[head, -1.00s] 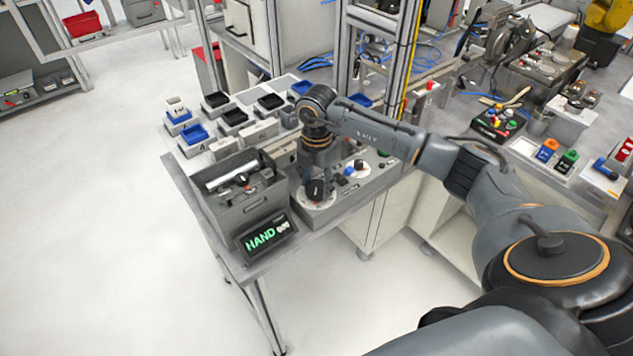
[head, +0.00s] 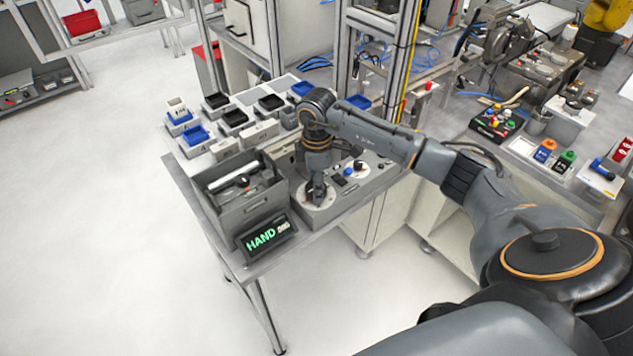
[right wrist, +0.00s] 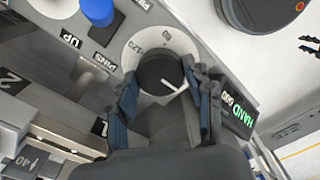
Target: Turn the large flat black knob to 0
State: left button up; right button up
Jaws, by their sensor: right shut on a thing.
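The large flat black knob (right wrist: 158,70) sits on a round white dial plate (right wrist: 133,62) with printed marks in the right wrist view. Its white pointer line runs toward the lower right of that picture, away from the marks at the plate's top and left. My right gripper (right wrist: 165,92) is shut on the knob, with a finger at each side of it. In the head view my right gripper (head: 317,194) is down at the dial plate (head: 326,205) and mostly hides the knob. My left gripper is in neither view.
A display reading HAND (head: 264,238) and a grey open-topped box (head: 243,208) stand left of the dial. A blue knob (right wrist: 97,10) and small labels share the panel. Several small trays stand behind. Free floor lies left of the table.

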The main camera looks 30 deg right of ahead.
dwell(0.4)
jog(key=o, duration=1.2)
notch_tip(320, 180, up, 12)
jog(key=shift+f, duration=0.1)
